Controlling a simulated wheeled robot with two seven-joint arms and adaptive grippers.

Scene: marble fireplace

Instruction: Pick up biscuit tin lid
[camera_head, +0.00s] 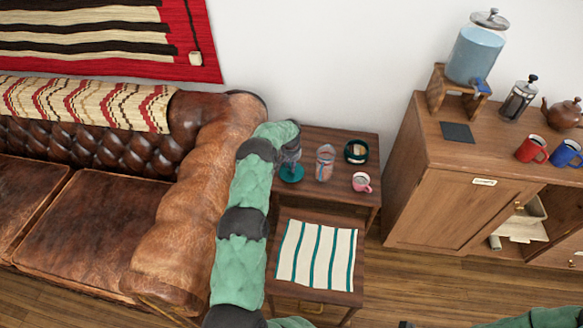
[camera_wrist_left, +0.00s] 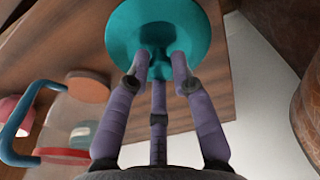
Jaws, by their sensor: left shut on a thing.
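The biscuit tin lid looks like a round teal disc with a raised middle; it shows in the head view (camera_head: 292,174) and in the left wrist view (camera_wrist_left: 208,22). My left gripper (camera_head: 290,160) reaches down over it at the small wooden side table. In the wrist view its purple fingers (camera_wrist_left: 160,62) are closed around the raised middle of the lid. The disc overlaps the wood behind it; whether it touches the table I cannot tell. A dark green round container with an open-looking top (camera_head: 356,151) stands at the table's back right. My right gripper is not visible.
On the side table (camera_head: 335,134) stand a glass jar (camera_head: 325,163) and a pink mug (camera_head: 362,183) just right of the lid. A striped cloth (camera_head: 316,253) lies on the lower front surface. A leather sofa (camera_head: 170,240) is at left, a wooden cabinet (camera_head: 425,180) at right.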

